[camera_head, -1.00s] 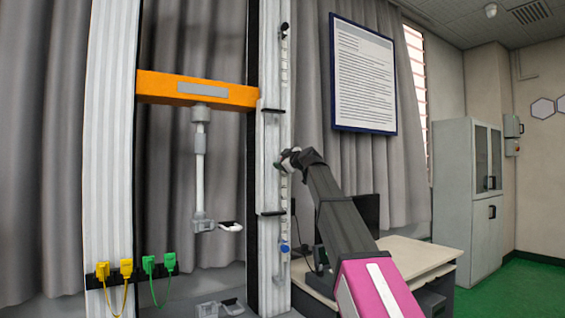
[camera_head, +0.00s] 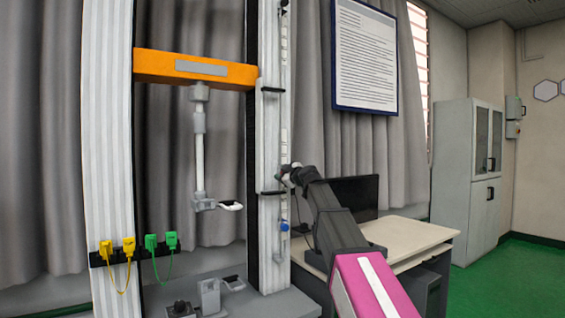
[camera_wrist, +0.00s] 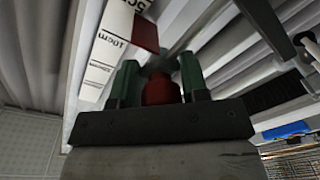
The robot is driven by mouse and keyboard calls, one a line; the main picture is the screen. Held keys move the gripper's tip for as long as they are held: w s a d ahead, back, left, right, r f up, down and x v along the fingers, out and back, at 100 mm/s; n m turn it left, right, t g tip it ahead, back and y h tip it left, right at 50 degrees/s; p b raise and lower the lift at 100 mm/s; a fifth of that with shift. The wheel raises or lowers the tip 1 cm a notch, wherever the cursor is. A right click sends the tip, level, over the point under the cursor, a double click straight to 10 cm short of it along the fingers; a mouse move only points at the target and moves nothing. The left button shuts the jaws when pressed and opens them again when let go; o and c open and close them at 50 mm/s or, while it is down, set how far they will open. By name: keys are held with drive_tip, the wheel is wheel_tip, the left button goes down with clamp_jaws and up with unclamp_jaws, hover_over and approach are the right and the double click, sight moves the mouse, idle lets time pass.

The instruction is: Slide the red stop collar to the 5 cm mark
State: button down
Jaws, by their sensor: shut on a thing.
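In the wrist view, my gripper (camera_wrist: 160,80) has its two green-padded fingers on either side of the red stop collar's round knob (camera_wrist: 161,92), shut on it. A flat red part of the collar (camera_wrist: 146,36) lies beside a white scale (camera_wrist: 107,48). The scale shows "10cm" and, farther up the picture, "5cm". The red part is near these labels; the exact mark it stands at cannot be told. In the head view, my gripper (camera_head: 285,174) is at the right-hand upright, just above a black bracket, and hides the collar.
An orange crossbeam (camera_head: 190,68) spans the tower's uprights. A blue knob (camera_head: 284,227) sits below my gripper on the same upright. Yellow and green plugs (camera_head: 130,247) are at the left. A desk (camera_head: 405,240) with a monitor stands right of the tower, behind my arm.

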drive_tip(key=shift+f, duration=0.6)
drive_tip(key=c, duration=0.7)
unclamp_jaws()
drive_tip(key=shift+a, duration=0.1)
drive_tip(key=shift+c, duration=0.2)
drive_tip(key=shift+s, duration=0.1)
drive_tip(key=v, duration=1)
drive_tip(key=shift+s+d, duration=0.25)
drive_tip(key=shift+d, duration=0.1)
